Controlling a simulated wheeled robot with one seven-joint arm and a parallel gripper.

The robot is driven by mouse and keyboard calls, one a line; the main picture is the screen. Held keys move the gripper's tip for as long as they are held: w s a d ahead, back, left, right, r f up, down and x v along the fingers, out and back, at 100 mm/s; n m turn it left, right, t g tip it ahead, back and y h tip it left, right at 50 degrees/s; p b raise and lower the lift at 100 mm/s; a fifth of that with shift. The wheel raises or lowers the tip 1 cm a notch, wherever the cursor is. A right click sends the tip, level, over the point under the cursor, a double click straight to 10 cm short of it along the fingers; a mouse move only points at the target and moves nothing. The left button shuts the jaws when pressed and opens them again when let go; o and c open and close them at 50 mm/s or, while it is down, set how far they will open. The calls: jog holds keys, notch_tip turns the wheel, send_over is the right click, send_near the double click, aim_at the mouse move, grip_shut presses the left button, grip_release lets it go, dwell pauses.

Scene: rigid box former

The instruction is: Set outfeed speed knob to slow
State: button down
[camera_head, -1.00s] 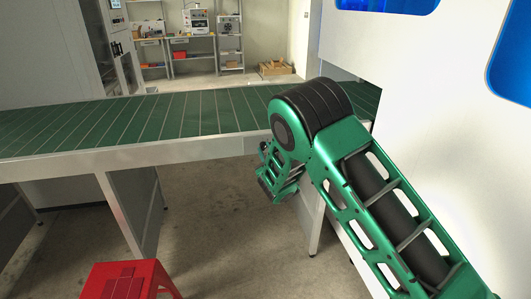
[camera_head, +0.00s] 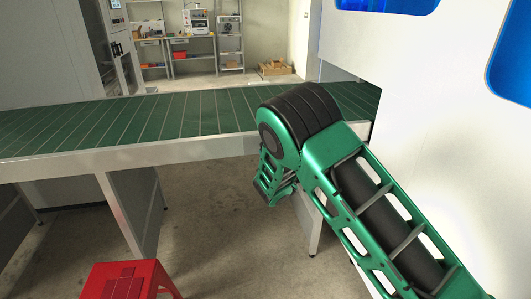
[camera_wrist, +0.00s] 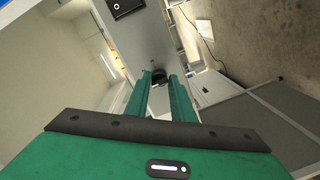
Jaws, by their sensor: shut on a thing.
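The outfeed speed knob (camera_wrist: 159,76) is a small dark round knob on a grey panel (camera_wrist: 150,45) in the wrist view. My gripper (camera_wrist: 161,80) reaches toward the panel with its two green fingers, one on each side of the knob. It is shut on the knob. The knob's pointer and speed marks are too small to read. In the head view my green arm is at the right, by the conveyor's end, and neither the knob nor the fingertips can be made out there.
A green conveyor (camera_head: 130,122) with a metal side rail crosses the head view. A white machine housing (camera_head: 430,110) stands at the right. A red stool (camera_head: 125,280) is at the lower left. A black square fitting (camera_wrist: 125,6) sits farther along the panel. Shelves stand far back.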

dwell(0.3)
jog(key=c, duration=1.6)
grip_release()
jog(key=shift+o, duration=0.2)
jog(key=shift+s, duration=0.1)
jog(key=v, duration=1)
jog(key=shift+s, duration=0.2)
